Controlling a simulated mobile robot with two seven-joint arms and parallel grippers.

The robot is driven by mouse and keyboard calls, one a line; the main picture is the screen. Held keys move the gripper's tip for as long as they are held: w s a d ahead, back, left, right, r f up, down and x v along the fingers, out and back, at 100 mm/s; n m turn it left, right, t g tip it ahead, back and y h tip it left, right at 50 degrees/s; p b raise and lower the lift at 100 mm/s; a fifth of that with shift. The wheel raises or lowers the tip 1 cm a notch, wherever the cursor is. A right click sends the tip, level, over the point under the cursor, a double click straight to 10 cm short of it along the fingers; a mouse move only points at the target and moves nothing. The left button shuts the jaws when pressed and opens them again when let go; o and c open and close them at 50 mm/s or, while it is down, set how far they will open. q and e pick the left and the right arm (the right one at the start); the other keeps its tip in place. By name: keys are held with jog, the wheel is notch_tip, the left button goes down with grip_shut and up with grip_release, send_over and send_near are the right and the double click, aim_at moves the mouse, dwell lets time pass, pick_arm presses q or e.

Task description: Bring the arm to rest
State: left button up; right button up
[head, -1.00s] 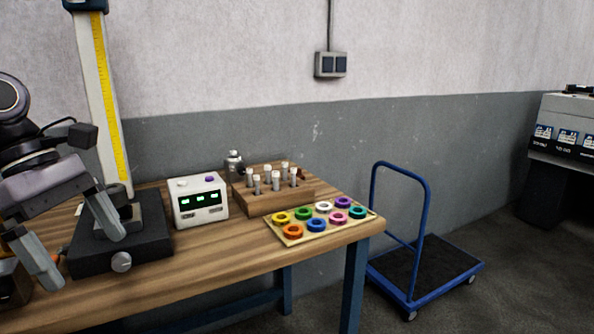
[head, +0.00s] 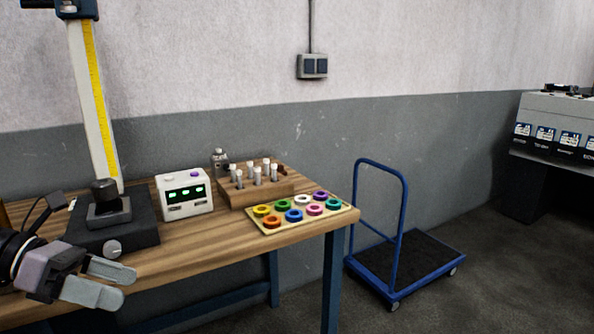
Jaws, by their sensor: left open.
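My left gripper (head: 116,284) is at the lower left of the head view, in front of the wooden workbench (head: 240,240) and near its front edge. Its two grey fingers point to the right, apart, with nothing between them. The gripper lies in front of the black base of the height gauge (head: 95,105); I cannot tell whether it touches the bench. My right gripper is not in view.
On the bench are a dark cylindrical part (head: 104,189) on the gauge base, a white display box (head: 184,194), a wooden block with pins (head: 255,190) and a tray of coloured rings (head: 338,217). A blue trolley (head: 425,255) stands on the floor at right.

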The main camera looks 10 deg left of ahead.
pick_arm(q)
notch_tip(320, 180, down, 20)
jog(key=s+r+n+t+y+p, duration=0.1)
jog(key=n+t+y, duration=0.75)
jog(key=n, duration=1.85)
jog(key=s+d+f+n+g, duration=0.1)
jog(key=s+d+f+n, duration=0.4)
jog(key=d+f+n, duration=0.1)
jog(key=s+d+f+n+g+y, duration=0.1)
jog(key=s+d+f+n, duration=0.3)
jog(key=d+f+n, duration=0.3)
jog(key=shift+s+d+f+n+p, duration=0.25)
jog(key=shift+s+f+n+p, duration=0.3)
jog(key=shift+n, duration=0.65)
jog(key=shift+w+g, duration=0.15)
jog(key=shift+g, duration=0.1)
